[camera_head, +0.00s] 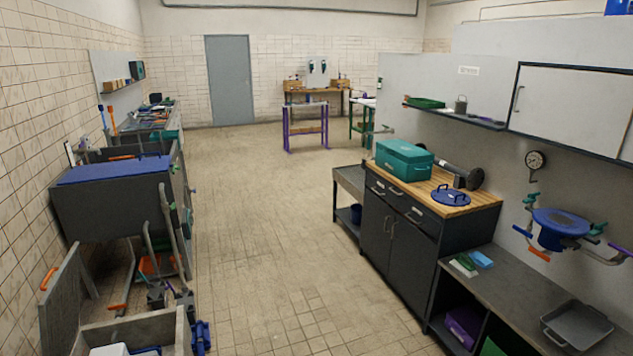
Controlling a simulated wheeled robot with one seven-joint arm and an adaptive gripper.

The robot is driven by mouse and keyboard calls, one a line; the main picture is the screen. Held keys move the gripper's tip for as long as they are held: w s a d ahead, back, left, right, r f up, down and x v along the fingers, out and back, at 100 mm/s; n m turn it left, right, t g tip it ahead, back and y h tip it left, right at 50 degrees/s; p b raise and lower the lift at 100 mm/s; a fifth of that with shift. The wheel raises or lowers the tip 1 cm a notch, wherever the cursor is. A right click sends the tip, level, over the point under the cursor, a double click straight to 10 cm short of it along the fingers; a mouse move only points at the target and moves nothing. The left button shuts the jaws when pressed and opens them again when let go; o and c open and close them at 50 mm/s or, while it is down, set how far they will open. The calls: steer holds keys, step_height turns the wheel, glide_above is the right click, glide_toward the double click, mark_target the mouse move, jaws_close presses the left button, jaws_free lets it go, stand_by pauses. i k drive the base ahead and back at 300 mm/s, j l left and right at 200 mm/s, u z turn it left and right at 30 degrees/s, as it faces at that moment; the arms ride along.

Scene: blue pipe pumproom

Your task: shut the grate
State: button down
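A grey, mesh-like panel with an orange handle (49,279) stands raised at the lower left, and I take it to be the grate (66,308). It is tilted up, clearly open, beside a pale open-topped basin (130,330). A white thing and a blue thing lie inside the basin, cut off by the bottom edge of the picture. The hinge side of the grate is hard to make out. My gripper does not show in the head view.
Grey pipes or handles (172,240) rise just behind the basin, near a dark bench with a blue top (115,170). A blue object (201,336) stands right of the basin. The tiled floor (262,240) is clear. A dark cabinet (400,225) stands at right.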

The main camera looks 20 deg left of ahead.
mark_target(58, 309)
steer(key=i+j+u, duration=0.3)
steer(key=i+u, duration=0.15)
steer(key=i, duration=0.25)
steer(key=i+j+u, duration=0.1)
steer(key=i+u, duration=0.35)
steer(key=i, duration=0.25)
steer(key=i+l+u, duration=0.2)
steer(key=i+u, duration=0.25)
steer(key=i, duration=0.25)
steer(key=i+u, duration=0.35)
steer(key=i, duration=0.2)
steer(key=i+l+u, duration=0.1)
steer(key=i+u, duration=0.25)
steer(key=i, duration=0.25)
steer(key=i+l+u, duration=0.35)
steer(key=i, duration=0.15)
steer(key=i+j+u, duration=0.1)
steer(key=i+u, duration=0.6)
steer(key=i, duration=0.15)
